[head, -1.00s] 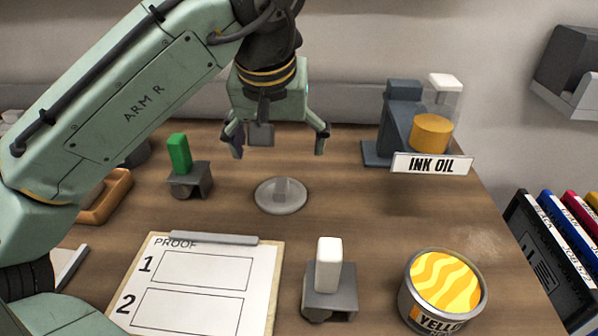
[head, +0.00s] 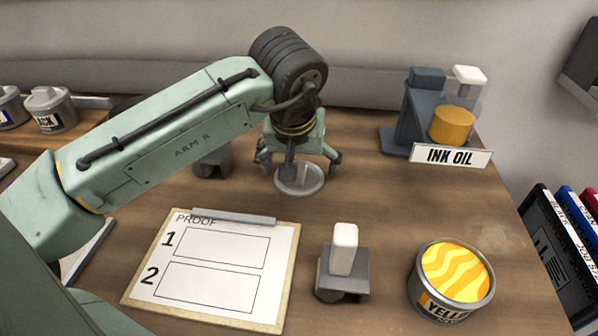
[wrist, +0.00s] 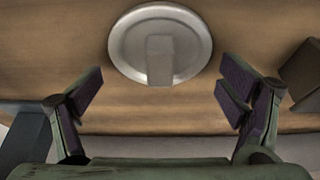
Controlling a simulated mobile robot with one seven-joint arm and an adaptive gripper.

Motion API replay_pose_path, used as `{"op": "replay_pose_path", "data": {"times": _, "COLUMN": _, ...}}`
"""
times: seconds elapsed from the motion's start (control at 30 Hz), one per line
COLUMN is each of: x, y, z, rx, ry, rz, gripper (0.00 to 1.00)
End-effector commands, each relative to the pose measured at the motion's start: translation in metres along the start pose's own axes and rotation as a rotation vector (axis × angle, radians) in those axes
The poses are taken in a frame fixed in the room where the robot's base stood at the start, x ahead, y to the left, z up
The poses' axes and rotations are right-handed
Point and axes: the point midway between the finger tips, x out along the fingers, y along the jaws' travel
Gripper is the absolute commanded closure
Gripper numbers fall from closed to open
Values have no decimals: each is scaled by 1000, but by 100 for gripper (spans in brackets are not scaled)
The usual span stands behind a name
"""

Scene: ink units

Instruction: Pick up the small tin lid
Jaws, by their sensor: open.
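The small tin lid (head: 299,180) is a grey round disc with an upright tab handle. It lies flat on the wooden table behind the proof clipboard. It also shows in the wrist view (wrist: 192,58), at the top middle, with its tab (wrist: 159,62) toward me. My gripper (head: 300,165) is just above the lid in the head view and hides part of it. In the wrist view my gripper (wrist: 166,92) is open, its two dark-padded fingers wide apart on either side below the lid. Nothing is between the fingers.
A clipboard (head: 282,290) with a proof sheet lies in front. A grey block with a white top (head: 343,262) and a yellow ink tin (head: 450,282) stand front right. The ink oil dispenser (head: 424,112) stands at back right. Bare table lies between lid and dispenser.

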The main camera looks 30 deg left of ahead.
Motion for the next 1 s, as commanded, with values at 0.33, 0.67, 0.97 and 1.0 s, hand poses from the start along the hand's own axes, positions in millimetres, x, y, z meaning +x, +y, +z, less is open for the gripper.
{"op": "replay_pose_path", "data": {"times": 0.33, "x": 0, "y": 0, "z": 0, "rx": 0, "ry": 0, "rz": 0, "gripper": 23}}
{"op": "replay_pose_path", "data": {"times": 0.67, "x": 0, "y": 0, "z": 0, "rx": 0, "ry": 0, "rz": 0, "gripper": 45}}
{"op": "replay_pose_path", "data": {"times": 0.97, "x": 0, "y": 0, "z": 0, "rx": 0, "ry": -1, "rz": 0, "gripper": 65}}
{"op": "replay_pose_path", "data": {"times": 1.0, "x": 0, "y": 0, "z": 0, "rx": 0, "ry": -1, "rz": 0, "gripper": 68}}
